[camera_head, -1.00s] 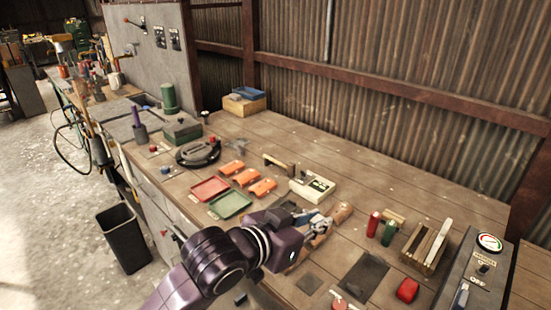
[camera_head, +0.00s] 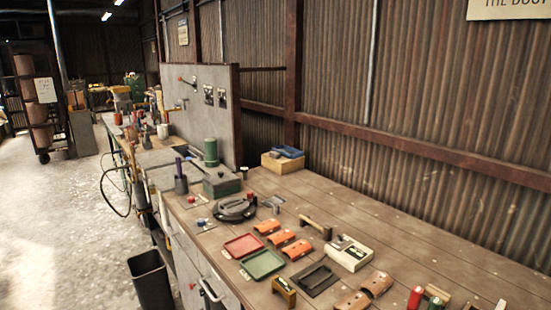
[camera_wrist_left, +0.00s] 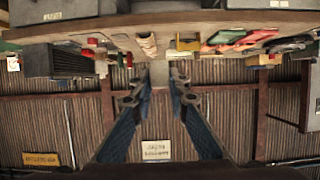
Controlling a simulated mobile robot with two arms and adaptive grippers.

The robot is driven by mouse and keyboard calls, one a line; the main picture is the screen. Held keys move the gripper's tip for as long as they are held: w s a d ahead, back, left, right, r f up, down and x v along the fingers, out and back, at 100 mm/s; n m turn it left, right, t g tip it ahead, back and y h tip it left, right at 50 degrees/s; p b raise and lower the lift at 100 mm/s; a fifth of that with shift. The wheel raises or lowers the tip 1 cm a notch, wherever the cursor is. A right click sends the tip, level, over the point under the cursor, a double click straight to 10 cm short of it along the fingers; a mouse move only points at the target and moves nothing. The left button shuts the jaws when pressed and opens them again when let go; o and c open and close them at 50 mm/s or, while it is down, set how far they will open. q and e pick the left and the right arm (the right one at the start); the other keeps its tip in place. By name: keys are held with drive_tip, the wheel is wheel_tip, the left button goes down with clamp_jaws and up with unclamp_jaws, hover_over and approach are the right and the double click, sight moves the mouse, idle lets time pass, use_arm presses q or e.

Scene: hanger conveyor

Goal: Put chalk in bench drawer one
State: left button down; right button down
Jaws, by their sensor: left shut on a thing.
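My left gripper (camera_wrist_left: 157,82) shows in the left wrist view, its two blue fingers closed on a small pale grey piece (camera_wrist_left: 158,72) between the tips. It may be the chalk, but it is too small to be sure. This view is upside down, with the bench at the top; the piece is held clear of the bench. In the head view neither gripper shows. The bench front (camera_head: 188,262) has grey drawer faces and a pale handle (camera_head: 211,291) at the bottom edge. No drawer is visibly open, and the lower front is cut off.
The bench top holds a red tray (camera_head: 243,246), a green tray (camera_head: 262,264), a black tray (camera_head: 315,278), orange curved pieces (camera_head: 282,239) and a white box (camera_head: 348,253). A black bin (camera_head: 150,281) stands on the floor left of the bench. The aisle further left is open.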

use_arm(q)
drive_tip(key=v, duration=0.4)
drive_tip(key=shift+d+r, duration=0.15)
drive_tip(key=shift+r, duration=0.2)
drive_tip(key=shift+r, duration=0.1)
drive_tip(key=shift+h, duration=0.3)
